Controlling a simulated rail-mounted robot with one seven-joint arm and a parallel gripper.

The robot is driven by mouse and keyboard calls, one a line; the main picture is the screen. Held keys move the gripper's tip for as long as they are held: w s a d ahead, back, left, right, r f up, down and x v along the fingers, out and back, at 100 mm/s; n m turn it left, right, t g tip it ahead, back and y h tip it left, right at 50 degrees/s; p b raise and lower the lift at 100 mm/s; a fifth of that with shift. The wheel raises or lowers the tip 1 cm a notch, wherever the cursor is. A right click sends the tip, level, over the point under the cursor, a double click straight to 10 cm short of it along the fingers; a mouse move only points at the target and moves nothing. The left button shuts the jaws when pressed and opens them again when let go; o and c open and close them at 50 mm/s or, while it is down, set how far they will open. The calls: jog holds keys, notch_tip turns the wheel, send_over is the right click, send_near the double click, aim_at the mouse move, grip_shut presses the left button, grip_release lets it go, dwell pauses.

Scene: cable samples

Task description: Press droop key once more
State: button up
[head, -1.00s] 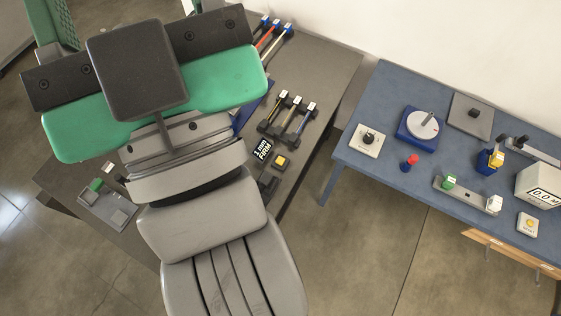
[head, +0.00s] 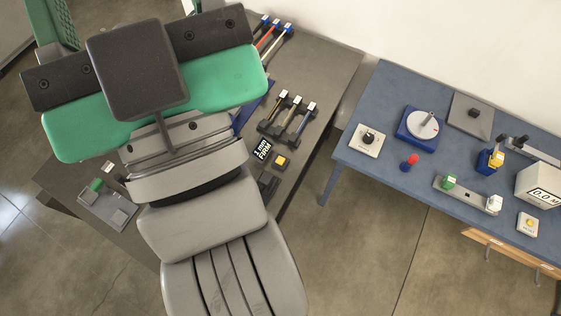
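A yellow square key (head: 282,161) sits in a dark housing on the dark grey table. Beside it a small black display (head: 263,150) reads "1 mm FIRM". I cannot read a label that names either key as the droop key. Another yellow key (head: 529,223) sits on a pale box on the blue table, with small lettering that looks like "RESET". My gripper does not show; my large grey and green arm parts cover much of the dark table, so any contact with a key is hidden.
Racks of cable samples (head: 289,118) stand on the dark grey table (head: 325,62). A grey fixture with a green part (head: 97,185) is at its left end. A floor gap separates the tables.

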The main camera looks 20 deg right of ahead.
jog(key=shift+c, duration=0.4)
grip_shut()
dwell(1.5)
